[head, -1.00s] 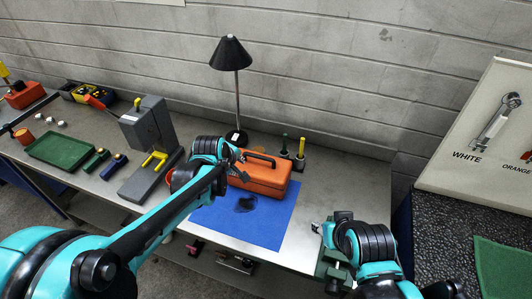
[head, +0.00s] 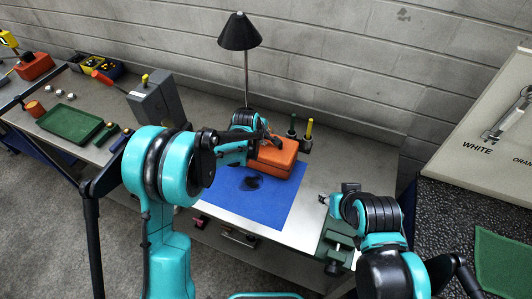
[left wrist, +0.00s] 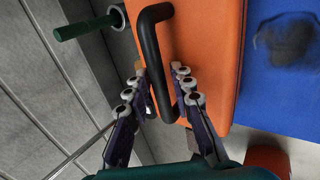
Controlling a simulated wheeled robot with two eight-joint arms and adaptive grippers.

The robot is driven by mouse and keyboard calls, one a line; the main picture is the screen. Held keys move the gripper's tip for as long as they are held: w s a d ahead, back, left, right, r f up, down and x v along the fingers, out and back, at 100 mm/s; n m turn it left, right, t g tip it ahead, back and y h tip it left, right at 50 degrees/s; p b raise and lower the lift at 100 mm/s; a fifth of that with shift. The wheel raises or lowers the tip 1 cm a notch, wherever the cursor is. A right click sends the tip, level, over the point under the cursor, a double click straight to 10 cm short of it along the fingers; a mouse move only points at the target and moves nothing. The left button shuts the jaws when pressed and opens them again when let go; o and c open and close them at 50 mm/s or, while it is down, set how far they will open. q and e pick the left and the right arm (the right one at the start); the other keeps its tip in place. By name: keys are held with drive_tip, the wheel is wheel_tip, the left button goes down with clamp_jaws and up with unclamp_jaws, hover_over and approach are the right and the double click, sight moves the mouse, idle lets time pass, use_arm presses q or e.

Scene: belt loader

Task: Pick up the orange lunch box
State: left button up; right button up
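The orange lunch box (head: 283,158) rests at the back of the blue mat (head: 262,208). In the left wrist view the orange lunch box (left wrist: 207,55) fills the middle, with its black handle (left wrist: 151,55) raised along one side. My left gripper (head: 268,137) is at the box's top. In the left wrist view my left gripper (left wrist: 158,72) has its fingers apart, one on each side of the handle, with gaps visible. The left arm hides part of the box in the head view.
A black lamp (head: 239,32) stands behind the box. Green and yellow tools (head: 308,132) stand upright at its right. A grey block (head: 153,98) and a green tray (head: 70,124) are to the left. A green vise (head: 338,245) sits at the front right.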

use_arm(q)
clamp_jaws()
drive_tip(key=shift+r, duration=0.1)
